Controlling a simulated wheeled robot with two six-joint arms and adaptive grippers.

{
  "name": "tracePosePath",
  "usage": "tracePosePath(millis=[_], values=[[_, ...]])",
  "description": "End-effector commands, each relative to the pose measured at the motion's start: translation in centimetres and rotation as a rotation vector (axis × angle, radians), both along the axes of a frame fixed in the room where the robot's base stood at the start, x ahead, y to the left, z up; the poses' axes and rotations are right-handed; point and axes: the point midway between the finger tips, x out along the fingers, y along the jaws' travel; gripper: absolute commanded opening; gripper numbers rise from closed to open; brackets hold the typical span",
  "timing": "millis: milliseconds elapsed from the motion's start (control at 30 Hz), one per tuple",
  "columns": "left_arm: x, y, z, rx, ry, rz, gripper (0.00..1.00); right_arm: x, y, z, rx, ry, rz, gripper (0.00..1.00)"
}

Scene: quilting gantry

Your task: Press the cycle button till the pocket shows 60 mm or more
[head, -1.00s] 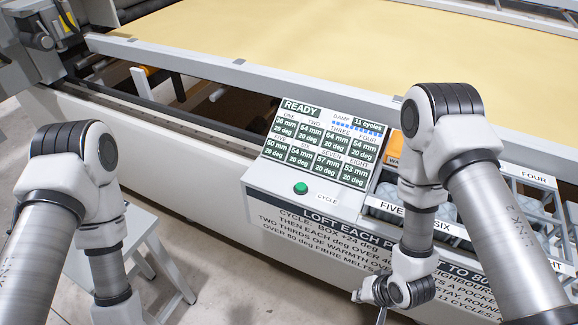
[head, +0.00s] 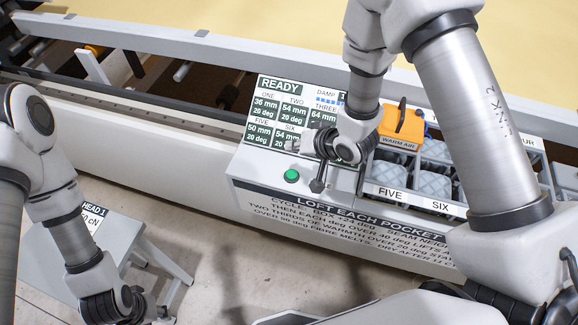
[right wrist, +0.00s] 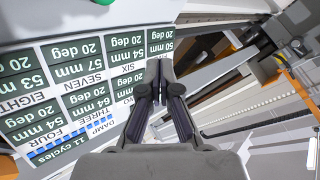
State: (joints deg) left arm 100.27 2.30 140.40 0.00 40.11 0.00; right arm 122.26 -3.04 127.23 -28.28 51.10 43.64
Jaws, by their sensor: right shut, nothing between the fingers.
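The green cycle button (head: 291,176) sits on the sloped console's lower ledge, uncovered. The display panel (head: 262,112) above it reads READY. Pocket ONE shows 36 mm, TWO 54, THREE 64, FIVE 50 and SIX 54; my right arm hides the rest in the head view. The right wrist view shows SEVEN at 57 mm, EIGHT at 53, FOUR at 54 and 11 cycles. My right gripper (head: 318,184) is shut and empty, right of the button and apart from it; its fingers also show in the right wrist view (right wrist: 161,75). My left gripper (head: 145,308) is low at left, its jaws unclear.
An orange warm-air unit (head: 401,128) stands right of the console, beside a rack (head: 425,205) of quilted pockets. A grey stool-like stand (head: 155,255) is at lower left. The gantry rail (head: 180,45) runs behind the console. The space before the button is clear.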

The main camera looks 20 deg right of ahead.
Motion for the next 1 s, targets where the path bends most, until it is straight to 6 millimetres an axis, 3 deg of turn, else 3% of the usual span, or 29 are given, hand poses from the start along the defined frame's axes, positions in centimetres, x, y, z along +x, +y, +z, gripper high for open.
tracePosePath(millis=[367,800,1000], values=[[0.0,0.0,-0.7,0.000,0.000,0.000,0.37,0.0,0.0,-0.8,0.000,0.002,-0.001,0.00],[0.0,0.0,-6.4,0.000,0.000,0.000,0.37,0.0,0.0,-6.9,0.000,0.002,-0.001,0.00],[0.0,0.0,-7.5,0.000,0.000,0.000,0.37,0.0,0.0,-8.8,0.000,0.002,-0.001,0.00]])
